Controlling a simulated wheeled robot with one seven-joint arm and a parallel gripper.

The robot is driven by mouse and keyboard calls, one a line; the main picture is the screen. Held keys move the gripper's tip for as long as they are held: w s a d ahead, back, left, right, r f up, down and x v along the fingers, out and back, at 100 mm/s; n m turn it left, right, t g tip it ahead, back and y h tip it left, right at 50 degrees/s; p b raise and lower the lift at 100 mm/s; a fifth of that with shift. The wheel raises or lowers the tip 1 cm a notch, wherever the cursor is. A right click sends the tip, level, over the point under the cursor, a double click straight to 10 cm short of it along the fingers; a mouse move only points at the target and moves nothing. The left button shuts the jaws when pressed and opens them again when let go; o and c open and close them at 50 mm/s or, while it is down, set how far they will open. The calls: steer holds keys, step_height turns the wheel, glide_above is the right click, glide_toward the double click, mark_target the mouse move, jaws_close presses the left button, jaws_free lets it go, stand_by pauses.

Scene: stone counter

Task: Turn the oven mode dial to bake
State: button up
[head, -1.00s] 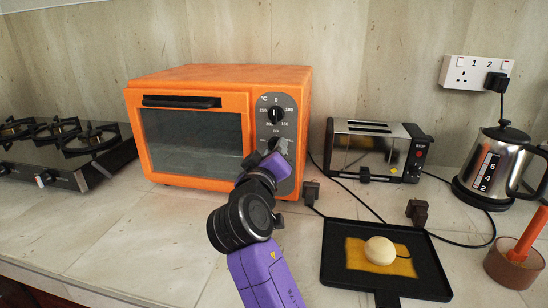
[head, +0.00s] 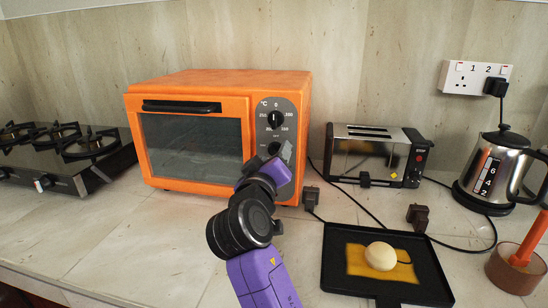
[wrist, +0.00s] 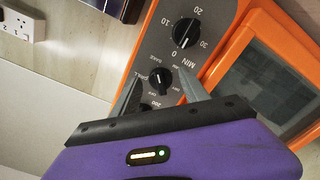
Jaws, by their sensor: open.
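The orange oven (head: 205,87) stands at the left of the counter with its door shut. Its control panel is on the right side, with the temperature dial (head: 275,120) clear at the top. In the wrist view, the black mode dial (wrist: 161,79) sits in the middle of the panel, with small BAKE lettering beside it. The direction of its pointer is too small to tell. My gripper (wrist: 158,84) is open, with one grey finger on each side of the mode dial. Contact cannot be told. In the head view my gripper (head: 279,157) partly covers the lower panel.
The timer dial (wrist: 185,33) is close to my fingers. A toaster (head: 366,152) stands right of the oven, with a black tray (head: 335,275) in front. A gas hob (head: 75,155) is at left and a kettle (head: 491,170) at far right. Cables cross the counter.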

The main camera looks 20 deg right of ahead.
steer(key=v, duration=0.7)
steer(key=shift+s+a, duration=0.2)
steer(key=shift+s, duration=0.1)
